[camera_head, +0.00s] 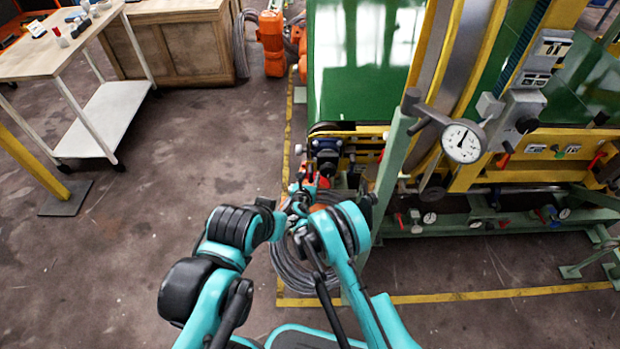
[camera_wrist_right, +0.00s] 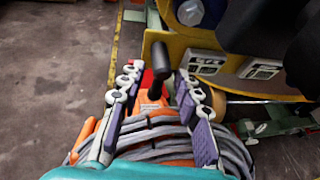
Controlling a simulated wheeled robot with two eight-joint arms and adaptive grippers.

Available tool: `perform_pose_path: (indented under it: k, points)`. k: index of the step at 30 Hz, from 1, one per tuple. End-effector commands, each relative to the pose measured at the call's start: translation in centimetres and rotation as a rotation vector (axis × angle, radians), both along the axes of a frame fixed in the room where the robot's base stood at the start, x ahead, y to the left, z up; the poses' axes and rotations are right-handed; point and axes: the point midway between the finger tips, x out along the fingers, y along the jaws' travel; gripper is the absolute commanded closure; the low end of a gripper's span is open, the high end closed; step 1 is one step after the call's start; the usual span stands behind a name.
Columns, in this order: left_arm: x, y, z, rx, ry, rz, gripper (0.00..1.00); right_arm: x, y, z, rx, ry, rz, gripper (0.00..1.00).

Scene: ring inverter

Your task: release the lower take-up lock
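In the right wrist view a short black-handled lever (camera_wrist_right: 161,62) stands up in front of a red part. It may be the lower take-up lock; I see no label naming it. My right gripper (camera_wrist_right: 155,76) is open, with one finger on each side of the lever and visible gaps to both. In the head view my right gripper (camera_head: 301,191) is low at the front of the green and yellow machine, and the lever cannot be made out there. My left arm ends beside it; its fingers are too hidden to read.
A dial gauge (camera_head: 463,141) and green post (camera_head: 388,160) stand to the right. A wooden-topped trolley (camera_head: 60,50) is far left.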

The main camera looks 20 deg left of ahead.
Motion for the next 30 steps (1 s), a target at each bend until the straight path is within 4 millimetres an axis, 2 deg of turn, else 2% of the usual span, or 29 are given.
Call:
perform_pose_path:
  k: [2,3,6,20,30]
  points:
    - [0.0,0.0,0.03,0.0,0.0,0.0,0.6,-0.01,-0.01,0.03,0.0,0.0,0.0,0.67]
    - [0.0,0.0,0.03,0.0,0.0,0.0,0.6,-0.01,-0.02,0.02,0.0,0.0,0.0,0.77]
    - [0.0,0.0,0.03,0.0,0.0,0.0,0.6,-0.02,-0.02,0.02,0.0,0.0,0.0,1.0]
    - [0.0,0.0,0.01,0.0,0.0,0.0,0.6,0.01,-0.12,0.04,0.07,0.02,-0.003,1.0]
    - [0.0,0.0,0.01,0.0,0.0,0.0,0.6,0.03,-0.18,0.17,0.324,0.094,-0.004,1.0]
